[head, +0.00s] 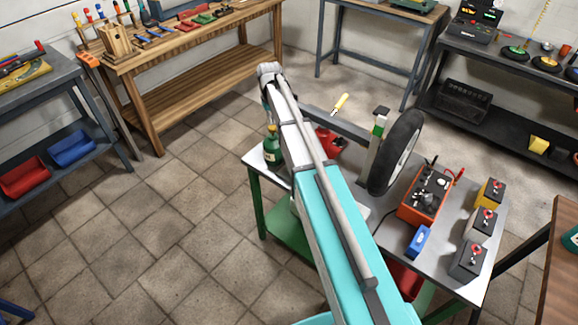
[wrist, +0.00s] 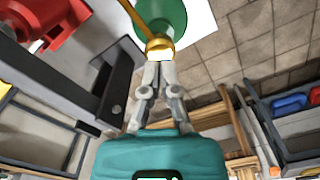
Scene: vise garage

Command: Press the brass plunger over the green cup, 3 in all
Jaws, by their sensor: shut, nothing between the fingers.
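In the wrist view, my gripper (wrist: 158,68) is shut and empty, with its fingertips right at a brass plunger (wrist: 160,44). I cannot tell whether they touch it. A thin brass bar runs from the plunger toward the upper left. Beyond the plunger is a round green body (wrist: 176,14), cut off by the top edge. In the head view, a green bottle-like vessel (head: 272,152) with a brass-coloured top stands upright at the left end of the grey bench, left of my arm. My gripper is hidden in the head view. No separate green cup is clear.
The grey bench (head: 375,228) also holds a red vise (head: 328,143), a black wheel (head: 397,152), an orange device (head: 425,195), a blue box (head: 418,241) and small switch boxes. In the wrist view, a dark beam (wrist: 92,88) passes left of my gripper. Floor lies open left of the bench.

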